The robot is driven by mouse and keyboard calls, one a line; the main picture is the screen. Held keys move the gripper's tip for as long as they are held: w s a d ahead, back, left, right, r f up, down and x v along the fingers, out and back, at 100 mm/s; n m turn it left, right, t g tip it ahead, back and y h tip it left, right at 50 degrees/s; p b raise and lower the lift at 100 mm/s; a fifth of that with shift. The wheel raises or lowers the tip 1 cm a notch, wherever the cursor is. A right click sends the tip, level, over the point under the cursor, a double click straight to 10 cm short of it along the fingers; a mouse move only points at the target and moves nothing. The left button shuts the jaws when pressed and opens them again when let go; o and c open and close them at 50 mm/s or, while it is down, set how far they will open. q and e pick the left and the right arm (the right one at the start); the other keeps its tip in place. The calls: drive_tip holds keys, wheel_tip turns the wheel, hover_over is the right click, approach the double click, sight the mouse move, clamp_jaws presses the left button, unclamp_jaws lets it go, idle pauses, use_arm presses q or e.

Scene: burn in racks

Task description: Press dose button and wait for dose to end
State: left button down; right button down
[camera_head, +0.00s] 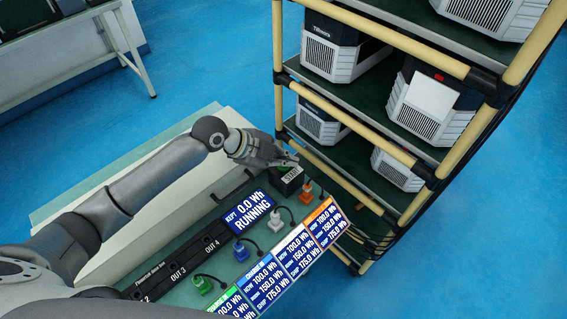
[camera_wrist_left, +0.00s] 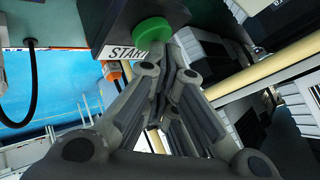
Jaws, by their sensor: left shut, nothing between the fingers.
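A green round button (camera_wrist_left: 152,33) sits on a dark box labelled START (camera_wrist_left: 118,50) in the left wrist view. In the head view the START box (camera_head: 290,180) stands at the far end of the bench, partly covered by my gripper. My left gripper (camera_head: 290,163) is shut and empty, with its fingertips at the button. In the left wrist view the fingers (camera_wrist_left: 165,60) reach up to the button's edge; I cannot tell whether they touch it. A display (camera_head: 250,212) reads KEPT 0.0 Wh RUNNING. My right gripper is not in view.
Several coloured plugs, such as the blue one (camera_head: 241,250), and charge displays (camera_head: 295,250) line the bench front. A rack (camera_head: 365,90) with several white and black units stands just right of the bench. Blue floor (camera_head: 200,60) is open behind.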

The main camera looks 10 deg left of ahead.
use_arm(q)
drive_tip(key=shift+f, duration=0.1)
idle(0.3)
drive_tip(key=shift+r, duration=0.25)
drive_tip(key=shift+r+p, duration=0.55)
drive_tip(key=shift+p, duration=0.1)
wheel_tip(320, 180, up, 5)
drive_tip(key=p, duration=0.4)
drive_tip(key=shift+r, duration=0.1)
idle(0.5)
